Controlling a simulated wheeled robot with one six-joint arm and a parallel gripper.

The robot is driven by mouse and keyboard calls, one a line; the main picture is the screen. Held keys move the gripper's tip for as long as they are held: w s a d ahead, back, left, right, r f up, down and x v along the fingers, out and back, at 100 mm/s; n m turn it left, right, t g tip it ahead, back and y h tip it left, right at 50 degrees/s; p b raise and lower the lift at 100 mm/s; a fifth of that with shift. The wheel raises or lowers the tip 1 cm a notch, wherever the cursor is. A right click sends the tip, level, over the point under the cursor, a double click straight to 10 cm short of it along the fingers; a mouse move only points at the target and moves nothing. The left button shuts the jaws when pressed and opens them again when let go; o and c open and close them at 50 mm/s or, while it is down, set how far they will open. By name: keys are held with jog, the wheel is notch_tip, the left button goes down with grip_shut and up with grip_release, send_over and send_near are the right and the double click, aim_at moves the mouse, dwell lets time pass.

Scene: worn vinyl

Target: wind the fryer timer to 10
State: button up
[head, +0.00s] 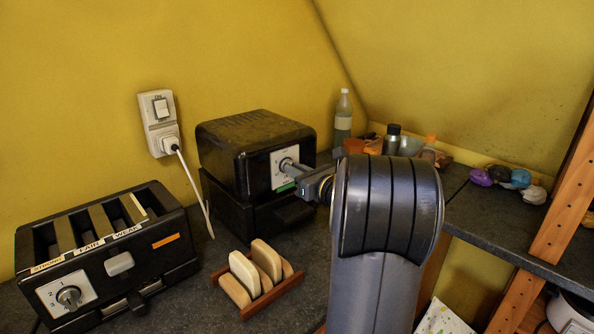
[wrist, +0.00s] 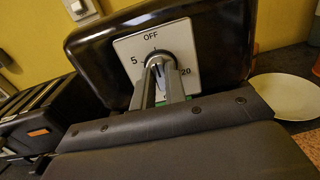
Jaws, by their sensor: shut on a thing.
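The fryer (head: 255,140) is a black box on the counter against the yellow wall. Its timer has a white plate (wrist: 185,40) marked OFF at the top, 5 at the left and 20 at the lower right. The grey timer knob (wrist: 157,56) is at the plate's middle. My gripper (wrist: 160,72) is shut on the knob, a finger on each side. In the head view my gripper (head: 296,169) reaches the dial from the right. The fingers hide the lower part of the plate, including any 10 mark. I cannot tell where the knob points.
A black toaster (head: 120,262) with its own dial stands at the left. A wooden rack (head: 279,292) with bread slices sits in front of the fryer. A wall switch and plug (head: 160,122) and a bottle (head: 343,118) are behind. A pale plate (wrist: 286,97) lies to the right.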

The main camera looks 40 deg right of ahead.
grip_shut()
jog(key=shift+f+n+b, duration=0.15)
jog(key=shift+n+b, duration=0.15)
jog(key=shift+b, duration=0.15)
jog(key=n+b, duration=0.8)
jog(key=b, duration=0.1)
jog(key=n+b, duration=0.8)
jog(key=b, duration=0.2)
jog(key=n+b, duration=0.7)
jog(key=b, duration=0.2)
jog(key=shift+a+f+n, duration=0.15)
jog(key=shift+f+n, duration=0.15)
jog(key=shift+n, duration=0.1)
jog(key=shift+b, duration=0.4)
